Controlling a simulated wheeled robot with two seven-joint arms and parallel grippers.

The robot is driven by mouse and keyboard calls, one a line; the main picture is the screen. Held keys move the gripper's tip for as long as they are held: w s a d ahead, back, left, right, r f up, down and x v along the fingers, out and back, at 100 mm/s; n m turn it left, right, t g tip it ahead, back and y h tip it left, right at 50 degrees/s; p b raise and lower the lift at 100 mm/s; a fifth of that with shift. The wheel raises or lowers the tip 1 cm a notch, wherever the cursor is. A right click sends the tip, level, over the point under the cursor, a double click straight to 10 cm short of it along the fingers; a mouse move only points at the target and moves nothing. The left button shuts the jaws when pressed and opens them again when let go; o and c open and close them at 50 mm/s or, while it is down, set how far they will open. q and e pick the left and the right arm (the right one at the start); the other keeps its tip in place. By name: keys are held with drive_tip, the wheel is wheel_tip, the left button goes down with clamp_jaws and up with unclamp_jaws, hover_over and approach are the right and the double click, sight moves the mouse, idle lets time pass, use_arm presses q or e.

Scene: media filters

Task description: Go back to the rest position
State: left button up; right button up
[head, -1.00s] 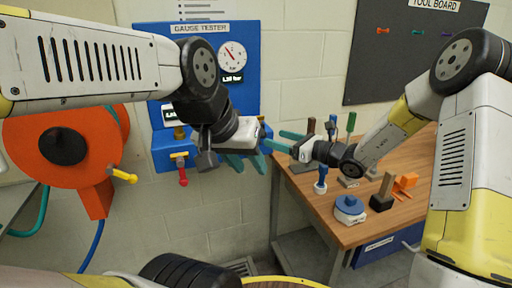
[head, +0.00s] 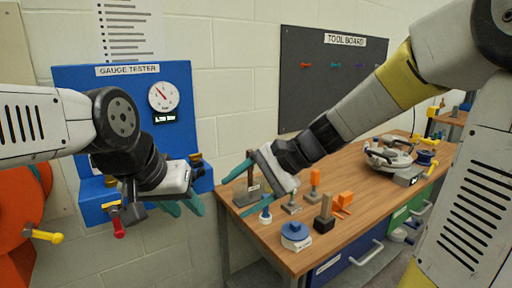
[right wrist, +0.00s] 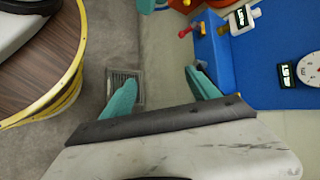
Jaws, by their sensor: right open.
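My left gripper (head: 184,207) hangs in front of the lower part of the blue gauge tester (head: 67,92) in the head view. Its teal fingers are apart and nothing shows between them. My right gripper (head: 233,197) is over the left end of the wooden workbench (head: 345,195), close to the small tools there. Its teal fingers are spread. In the right wrist view, the right gripper (right wrist: 160,80) is open and empty above the floor, with the gauge tester to the right.
A blue round-topped piece (head: 296,232), a black block with a wooden handle (head: 324,222) and orange parts (head: 345,200) stand on the bench. A white ring-shaped device (head: 388,155) stands farther right. An orange reel (head: 22,205) is at the left edge.

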drive_tip(key=s+d+r+n+t+h, duration=0.1)
drive_tip(key=s+d+n+t+h, duration=0.1)
drive_tip(key=d, duration=0.7)
drive_tip(key=s+d+r+n+t+h, duration=0.1)
drive_tip(key=s+d+n+t+h, duration=0.2)
drive_tip(key=d, duration=0.6)
drive_tip(key=s+n+h, duration=0.2)
drive_tip(key=s, duration=0.1)
drive_tip(key=shift+s+n+h, duration=0.3)
drive_tip(key=shift+h, duration=0.1)
drive_tip(key=shift+a, duration=0.1)
